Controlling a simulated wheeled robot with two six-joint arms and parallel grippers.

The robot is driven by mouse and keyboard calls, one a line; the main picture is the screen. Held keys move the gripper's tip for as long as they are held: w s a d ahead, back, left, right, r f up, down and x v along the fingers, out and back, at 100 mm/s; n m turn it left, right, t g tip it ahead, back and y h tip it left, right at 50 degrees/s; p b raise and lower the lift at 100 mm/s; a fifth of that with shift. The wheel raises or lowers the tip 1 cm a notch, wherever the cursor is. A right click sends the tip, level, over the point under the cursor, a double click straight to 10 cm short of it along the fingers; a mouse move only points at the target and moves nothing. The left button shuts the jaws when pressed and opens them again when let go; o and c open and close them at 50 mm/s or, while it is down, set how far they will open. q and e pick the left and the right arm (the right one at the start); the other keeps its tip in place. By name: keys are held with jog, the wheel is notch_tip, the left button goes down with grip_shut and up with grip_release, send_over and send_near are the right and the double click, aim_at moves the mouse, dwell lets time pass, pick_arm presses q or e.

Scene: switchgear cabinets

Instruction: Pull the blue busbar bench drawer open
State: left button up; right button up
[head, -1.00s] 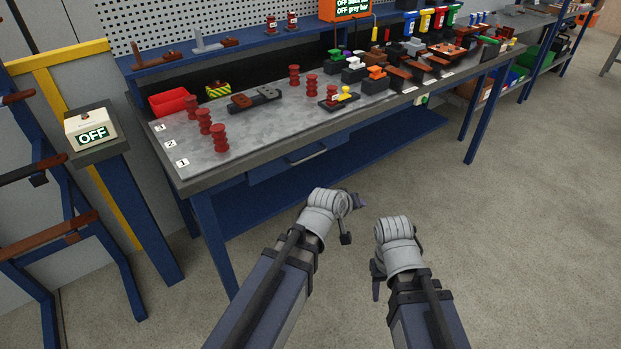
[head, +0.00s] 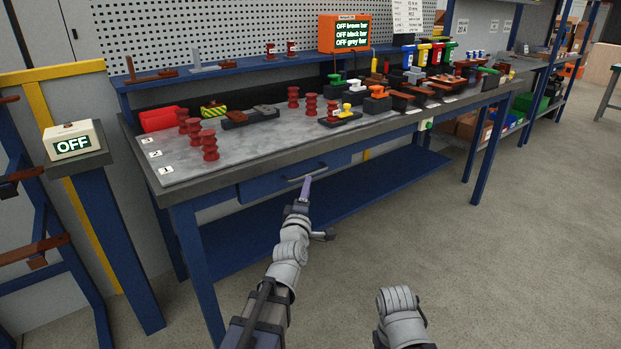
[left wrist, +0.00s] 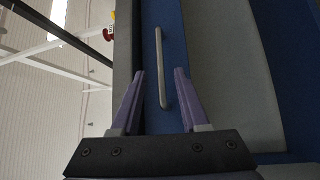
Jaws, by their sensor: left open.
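The blue busbar bench drawer (head: 270,187) is under the front edge of the bench top and looks closed. Its grey bar handle (head: 306,173) runs along its front. In the left wrist view the handle (left wrist: 160,68) appears as a long upright bar on the blue drawer front (left wrist: 170,30). My left gripper (head: 306,182) points at the drawer just below the handle. In the left wrist view its two purple fingers (left wrist: 163,88) are open, with the handle's lower end seen between them; contact cannot be told. My right arm (head: 402,318) shows low in the head view; its fingers are out of view.
The bench top (head: 245,140) carries red insulators (head: 209,146), a red bin (head: 160,119) and several coloured parts. A blue lower shelf (head: 340,200) lies beneath. An OFF box (head: 71,141) stands on a post at left. The floor in front is clear.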

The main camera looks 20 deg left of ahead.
aim_at(311, 174)
pick_arm(q)
jog(key=w, duration=0.5)
jog(key=w+r+p, duration=0.1)
jog(key=w, duration=0.1)
jog(key=shift+w+a, duration=0.3)
jog(key=shift+a, duration=0.1)
jog(key=shift+c, duration=0.3)
grip_shut()
dwell(0.7)
